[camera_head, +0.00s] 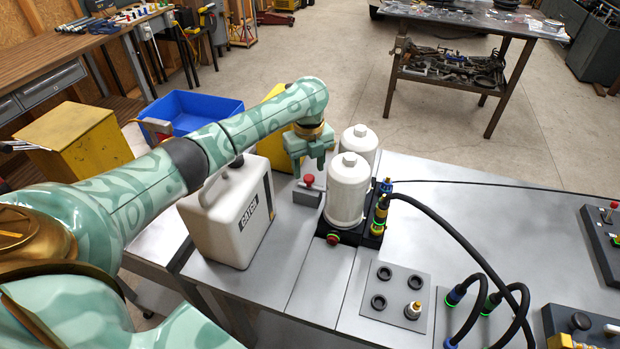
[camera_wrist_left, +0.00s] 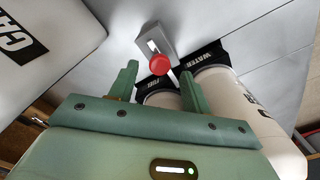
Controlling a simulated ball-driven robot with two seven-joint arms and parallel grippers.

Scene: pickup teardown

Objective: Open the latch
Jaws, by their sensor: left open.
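The latch is a red round knob (camera_head: 308,179) on a small grey block (camera_head: 306,196) on the metal table, between the white jug and the white canisters. In the left wrist view the red knob (camera_wrist_left: 159,64) sits at one end of the block's pale slot (camera_wrist_left: 153,46). My left gripper (camera_head: 309,166) is open and empty, just above and behind the knob in the head view. In the left wrist view the knob shows between the two fingertips (camera_wrist_left: 157,76), and I see no contact. My right gripper is in neither view.
A white jug (camera_head: 228,215) stands left of the latch. Two white canisters (camera_head: 347,191) stand close on its right, on black bases; labels there (camera_wrist_left: 205,55) read FUEL and WATER. Black hoses (camera_head: 455,230) cross the table's right side. A socket plate (camera_head: 393,295) lies in front.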

